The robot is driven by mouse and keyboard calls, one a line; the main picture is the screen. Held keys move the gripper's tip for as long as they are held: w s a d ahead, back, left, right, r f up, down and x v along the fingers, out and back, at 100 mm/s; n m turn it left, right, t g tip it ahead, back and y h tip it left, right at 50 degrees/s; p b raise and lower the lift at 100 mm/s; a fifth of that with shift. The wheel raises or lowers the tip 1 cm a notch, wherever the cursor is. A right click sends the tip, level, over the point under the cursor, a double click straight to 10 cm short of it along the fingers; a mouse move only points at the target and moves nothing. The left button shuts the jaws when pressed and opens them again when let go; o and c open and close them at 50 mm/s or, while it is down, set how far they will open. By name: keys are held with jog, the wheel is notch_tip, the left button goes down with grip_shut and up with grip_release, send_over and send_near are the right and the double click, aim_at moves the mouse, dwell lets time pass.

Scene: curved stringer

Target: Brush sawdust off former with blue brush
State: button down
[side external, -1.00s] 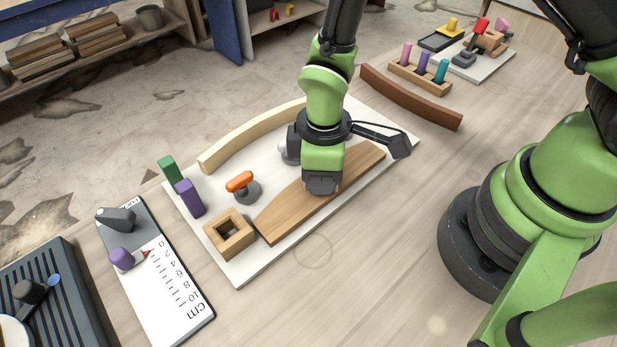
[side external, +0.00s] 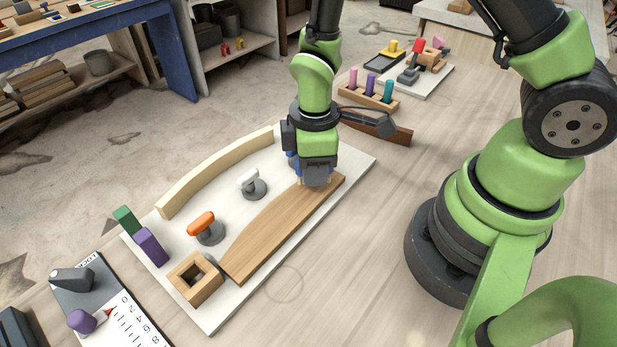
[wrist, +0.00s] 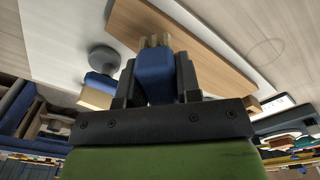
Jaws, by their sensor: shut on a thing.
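My gripper (side external: 316,182) is shut on the blue brush, which mostly hides behind it in the side view. In the wrist view my gripper (wrist: 156,85) clasps the blue brush (wrist: 155,75), with pale bristles pointing away from the jaws. The former appears to be the light-brown wooden board with a curved edge (side external: 270,235), lying on a white base board; it also shows in the wrist view (wrist: 195,60). The bristles are over or at the former's far end; I cannot tell whether they touch. No sawdust can be made out.
On the white base (side external: 225,312) stand an orange-handled clamp (side external: 202,222), a white-handled clamp (side external: 252,183), a hollow wooden block (side external: 193,278) and a pale curved strip (side external: 215,170). Green (side external: 125,219) and purple (side external: 150,246) blocks stand at left.

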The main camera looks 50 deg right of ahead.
jog(key=shift+r, duration=2.95)
jog(key=shift+w, duration=0.1)
